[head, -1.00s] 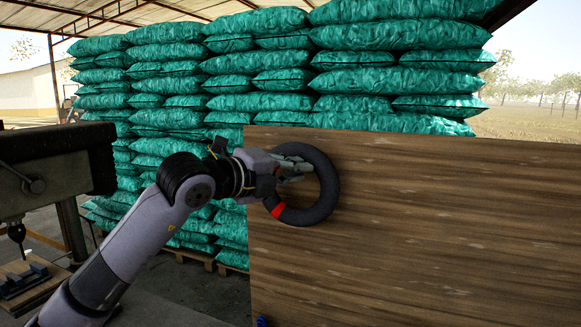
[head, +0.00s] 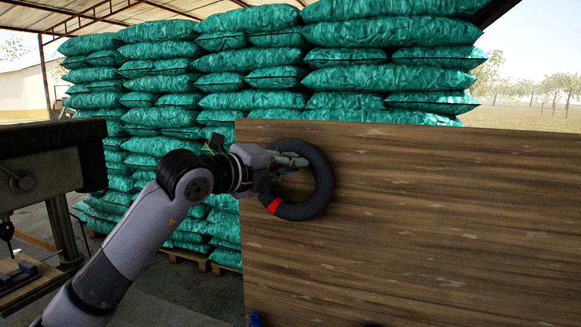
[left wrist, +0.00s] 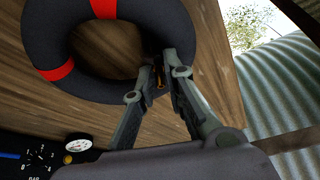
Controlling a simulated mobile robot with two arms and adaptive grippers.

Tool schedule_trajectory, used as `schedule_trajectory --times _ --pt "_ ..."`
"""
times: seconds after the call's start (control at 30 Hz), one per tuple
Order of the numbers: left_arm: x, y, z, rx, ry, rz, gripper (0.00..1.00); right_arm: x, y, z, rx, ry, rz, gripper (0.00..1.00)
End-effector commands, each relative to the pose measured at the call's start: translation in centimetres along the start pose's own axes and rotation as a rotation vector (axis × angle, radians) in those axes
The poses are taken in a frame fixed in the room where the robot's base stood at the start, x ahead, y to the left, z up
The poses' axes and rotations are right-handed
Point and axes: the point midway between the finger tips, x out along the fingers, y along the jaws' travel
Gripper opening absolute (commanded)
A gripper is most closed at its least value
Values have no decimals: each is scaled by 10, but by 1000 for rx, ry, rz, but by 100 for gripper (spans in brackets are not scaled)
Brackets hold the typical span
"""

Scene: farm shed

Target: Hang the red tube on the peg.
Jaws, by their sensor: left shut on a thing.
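The tube is a dark grey ring with red bands (head: 321,185), in front of the wooden board (head: 430,220) in the head view. Its hole faces me. My left gripper (head: 299,163) is shut on the ring, with its fingers reaching across the upper left side. In the left wrist view the ring (left wrist: 45,30) shows two red bands, and the fingers (left wrist: 163,68) close over its lower right part. A small orange-brown bit shows between the fingers; I cannot tell what it is. I cannot make out the peg. Whether the ring touches the board is unclear. My right gripper is out of view.
Stacked green sacks (head: 250,80) stand behind the board. A dark machine (head: 50,160) stands at the left. A small blue thing (head: 256,319) shows at the bottom edge. A gauge (left wrist: 78,145) shows low left in the left wrist view.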

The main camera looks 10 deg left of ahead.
Motion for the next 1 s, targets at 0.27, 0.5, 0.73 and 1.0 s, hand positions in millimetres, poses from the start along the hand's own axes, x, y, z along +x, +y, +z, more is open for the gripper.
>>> schedule_trajectory --times 0.27,0.5,0.73,1.0 --pt "3 12 -6 -6 14 26 16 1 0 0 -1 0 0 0" --pt "3 10 -5 -5 12 23 32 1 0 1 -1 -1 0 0" --pt "2 7 -4 -3 8 16 35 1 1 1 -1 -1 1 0" --pt "-12 6 -2 -2 5 14 35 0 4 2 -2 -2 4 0"
